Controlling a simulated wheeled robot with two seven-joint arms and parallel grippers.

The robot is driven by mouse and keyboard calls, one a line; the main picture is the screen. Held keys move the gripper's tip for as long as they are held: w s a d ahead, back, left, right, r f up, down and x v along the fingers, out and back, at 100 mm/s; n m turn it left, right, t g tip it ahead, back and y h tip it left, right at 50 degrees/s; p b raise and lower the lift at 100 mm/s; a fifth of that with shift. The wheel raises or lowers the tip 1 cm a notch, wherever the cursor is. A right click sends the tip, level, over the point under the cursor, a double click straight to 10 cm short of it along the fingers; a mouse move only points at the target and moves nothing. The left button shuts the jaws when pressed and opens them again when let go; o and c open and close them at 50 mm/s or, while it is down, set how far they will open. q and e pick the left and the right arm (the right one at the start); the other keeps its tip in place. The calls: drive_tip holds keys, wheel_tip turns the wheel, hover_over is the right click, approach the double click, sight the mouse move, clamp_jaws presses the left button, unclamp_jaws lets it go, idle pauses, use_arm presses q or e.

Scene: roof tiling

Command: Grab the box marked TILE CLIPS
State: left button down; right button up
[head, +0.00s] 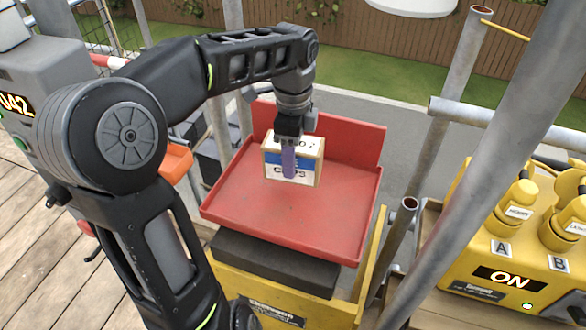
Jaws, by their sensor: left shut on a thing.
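The TILE CLIPS box (272,172) is a small pale box with a blue band and dark lettering, partly covered by a gripper finger. It is upright over the red tray (290,225), toward the back; I cannot tell whether it touches the tray floor. My left gripper (289,165) comes down from above and is shut on the box, with one purple-grey finger across its front face. My right gripper is not in view.
The red tray sits on a yellow machine (245,290) with a dark pad. Scaffold poles (450,90) stand to the right. A yellow control box (530,250) marked A, B and ON is at far right. Wooden decking (35,240) lies at left.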

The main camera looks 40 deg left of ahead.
use_arm(q)
drive_tip(key=shift+r, duration=1.5)
